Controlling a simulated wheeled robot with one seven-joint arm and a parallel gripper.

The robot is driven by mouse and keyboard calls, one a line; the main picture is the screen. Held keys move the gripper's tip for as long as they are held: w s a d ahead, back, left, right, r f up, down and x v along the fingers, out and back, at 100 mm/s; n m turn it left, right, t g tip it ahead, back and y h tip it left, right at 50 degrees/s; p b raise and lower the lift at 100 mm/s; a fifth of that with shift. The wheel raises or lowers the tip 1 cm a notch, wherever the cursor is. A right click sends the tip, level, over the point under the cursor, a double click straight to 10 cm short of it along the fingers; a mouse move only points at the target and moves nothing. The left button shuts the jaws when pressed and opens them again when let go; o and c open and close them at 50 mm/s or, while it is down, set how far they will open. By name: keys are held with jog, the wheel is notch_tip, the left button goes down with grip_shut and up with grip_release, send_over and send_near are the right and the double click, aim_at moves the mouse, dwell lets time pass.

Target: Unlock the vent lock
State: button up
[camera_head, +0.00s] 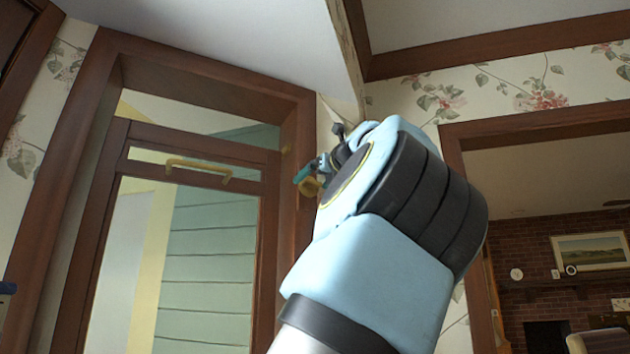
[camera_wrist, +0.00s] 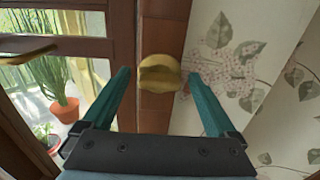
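A round brass vent lock (camera_wrist: 159,73) is on the brown wooden frame in the wrist view. It lies between and just beyond the two teal fingers of my gripper (camera_wrist: 155,82). The fingers are spread apart and hold nothing; I cannot tell whether either touches the lock. My own wrist hides part of that area.
A wooden-framed window (camera_head: 110,210) has a yellow handle (camera_head: 198,169) across its upper rail. Floral wallpaper (camera_wrist: 232,60) covers the wall right of the frame. A potted plant (camera_wrist: 64,108) shows through the glass. A brown-framed opening (camera_head: 455,150) is at right.

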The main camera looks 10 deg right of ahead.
jog(key=c, duration=1.3)
jog(key=shift+n, duration=0.4)
jog(key=n+b, duration=0.1)
jog(key=n, duration=0.2)
jog(key=n+b, duration=0.1)
jog(key=n, duration=0.2)
jog(key=n+b, duration=0.2)
jog(key=n, duration=0.1)
jog(key=shift+a+f, duration=0.15)
jog(key=shift+a, duration=0.1)
jog(key=n+b, duration=0.1)
jog(key=n, duration=0.3)
jog(key=shift+n, duration=0.3)
jog(key=shift+o, duration=0.2)
jog(key=n+b, duration=0.1)
jog(key=n, duration=0.3)
jog(key=shift+f, duration=0.15)
jog(key=shift+s+n, duration=0.1)
jog(key=shift+n, duration=0.2)
